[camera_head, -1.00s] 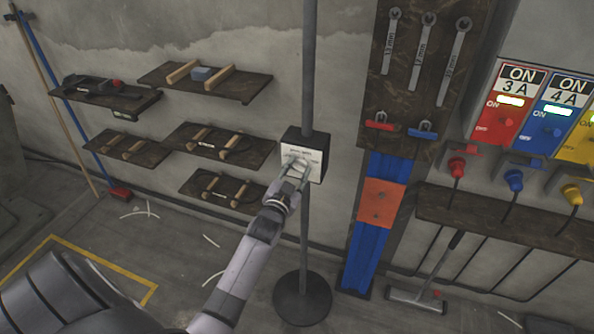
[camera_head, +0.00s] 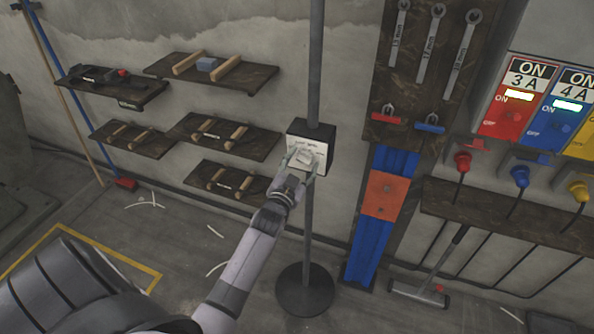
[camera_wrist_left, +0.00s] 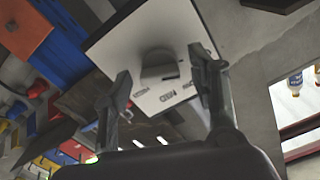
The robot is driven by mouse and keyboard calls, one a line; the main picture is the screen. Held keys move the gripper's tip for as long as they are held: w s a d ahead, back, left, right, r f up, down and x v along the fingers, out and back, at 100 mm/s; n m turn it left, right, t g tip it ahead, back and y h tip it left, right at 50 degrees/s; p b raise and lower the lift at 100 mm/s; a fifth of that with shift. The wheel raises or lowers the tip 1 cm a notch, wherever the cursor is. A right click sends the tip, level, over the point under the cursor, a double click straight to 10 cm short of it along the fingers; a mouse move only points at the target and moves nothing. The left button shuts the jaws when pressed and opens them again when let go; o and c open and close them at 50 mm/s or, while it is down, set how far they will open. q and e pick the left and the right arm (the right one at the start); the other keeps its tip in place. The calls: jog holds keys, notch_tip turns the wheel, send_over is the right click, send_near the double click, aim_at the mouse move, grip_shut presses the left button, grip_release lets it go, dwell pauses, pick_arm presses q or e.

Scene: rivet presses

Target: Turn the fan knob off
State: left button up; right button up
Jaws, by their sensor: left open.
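The fan control box (camera_head: 325,140) is dark with a white labelled face and is fixed to a grey pole. Its grey knob (camera_head: 302,157) sits on the white face and shows in the left wrist view (camera_wrist_left: 160,68) too. My left gripper (camera_head: 300,166) is open in front of the face, with its fingertips on either side of the knob. In the left wrist view the two fingers (camera_wrist_left: 162,80) stand apart with the knob between them; I cannot tell whether they touch it. The printed labels are too small to read surely. My right gripper is not in view.
Wooden shelves (camera_head: 212,78) are on the wall to the left. A tool board with wrenches (camera_head: 432,45) and a blue rail with an orange block (camera_head: 384,195) stand right of the pole. Coloured switch panels (camera_head: 513,108) are farther right. The round pole base (camera_head: 305,290) is on the floor.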

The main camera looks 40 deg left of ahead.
pick_arm(q)
jog(key=v, duration=1.1)
jog(key=shift+s, duration=0.35)
jog(key=shift+f, duration=0.1)
